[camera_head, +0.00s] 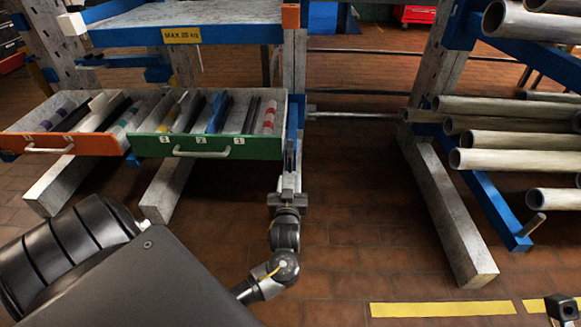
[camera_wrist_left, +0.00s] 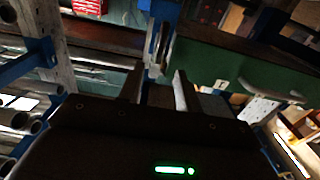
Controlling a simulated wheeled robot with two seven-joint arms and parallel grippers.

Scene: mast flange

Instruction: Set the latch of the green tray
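The green tray (camera_head: 262,147) sits on the rack with a pale handle on its front, and it holds dark, blue and striped rods. My left gripper (camera_head: 290,165) points up just beyond the right end of the tray's front, beside the blue rack upright. In the left wrist view its two fingers (camera_wrist_left: 158,88) stand apart with a gap between them. The green front (camera_wrist_left: 225,68) lies to the right there. A narrow blue and grey upright piece (camera_wrist_left: 158,45) stands just past the gap; it may be the latch, but I cannot tell its position. Nothing clearly sits gripped.
An orange tray (camera_head: 85,145) is left of the green one. A blue shelf (camera_head: 225,34) labelled for load is above. Grey pipes (camera_head: 515,158) lie on a rack at right. The floor between the racks is clear. A dark part at the lower right corner may be my right arm.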

